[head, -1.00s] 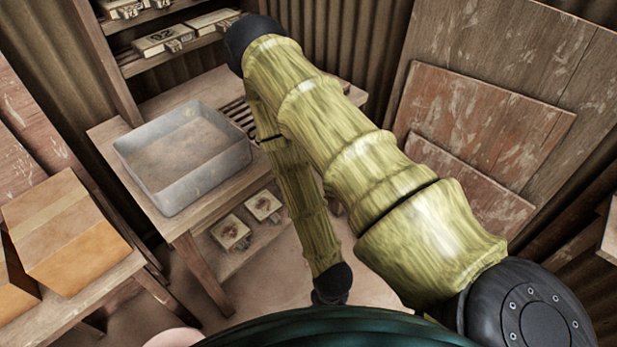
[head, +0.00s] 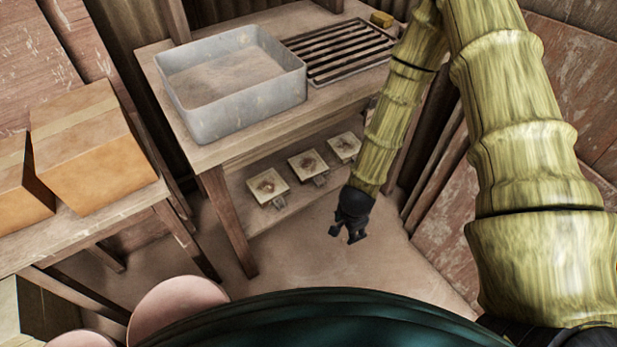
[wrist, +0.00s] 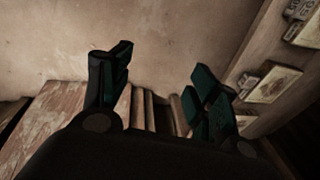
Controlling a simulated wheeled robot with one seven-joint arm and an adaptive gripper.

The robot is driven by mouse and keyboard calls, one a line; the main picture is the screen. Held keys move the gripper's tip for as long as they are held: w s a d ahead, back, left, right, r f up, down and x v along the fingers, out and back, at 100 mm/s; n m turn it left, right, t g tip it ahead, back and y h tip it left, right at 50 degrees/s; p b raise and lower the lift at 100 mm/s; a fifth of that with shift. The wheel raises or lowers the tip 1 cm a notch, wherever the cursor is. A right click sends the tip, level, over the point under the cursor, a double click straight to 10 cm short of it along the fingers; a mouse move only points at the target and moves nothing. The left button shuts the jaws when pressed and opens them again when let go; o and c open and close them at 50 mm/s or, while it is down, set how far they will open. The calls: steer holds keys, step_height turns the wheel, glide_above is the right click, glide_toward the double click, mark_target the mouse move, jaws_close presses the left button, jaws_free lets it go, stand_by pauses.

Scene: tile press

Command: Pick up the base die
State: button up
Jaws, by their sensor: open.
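Several square, pale plates with dark relief marks and small grips, which look like dies, lie on the low shelf under the table in the head view: a left one (head: 268,186), a middle one (head: 308,164) and a right one (head: 345,146). I cannot tell which is the base die. My gripper (head: 343,234) hangs in front of the shelf, pointing down, apart from the plates. In the wrist view its fingers (wrist: 160,85) are spread and empty.
A grey metal tub (head: 205,125) and a dark slatted rack (head: 335,50) stand on the table (head: 230,147) above the low shelf. Cardboard boxes (head: 92,145) sit on a bench at left. Boards (head: 450,225) lean at right. The floor before the shelf is clear.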

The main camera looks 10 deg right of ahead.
steer(key=w+f+m+t+b, duration=0.1)
steer(key=w+f+m+b, duration=0.2)
steer(key=w+m+b, duration=0.85)
steer(key=m+t+y+b, duration=0.1)
steer(key=m+y+b, duration=0.1)
steer(key=m+b, duration=0.3)
glide_toward(321, 182)
steer(key=shift+m, duration=0.35)
steer(key=b+x, duration=0.3)
steer(key=x, duration=0.6)
steer(key=shift+s+b, duration=0.1)
steer(key=shift+b, duration=0.3)
steer(key=shift+r, duration=0.15)
jaws_close()
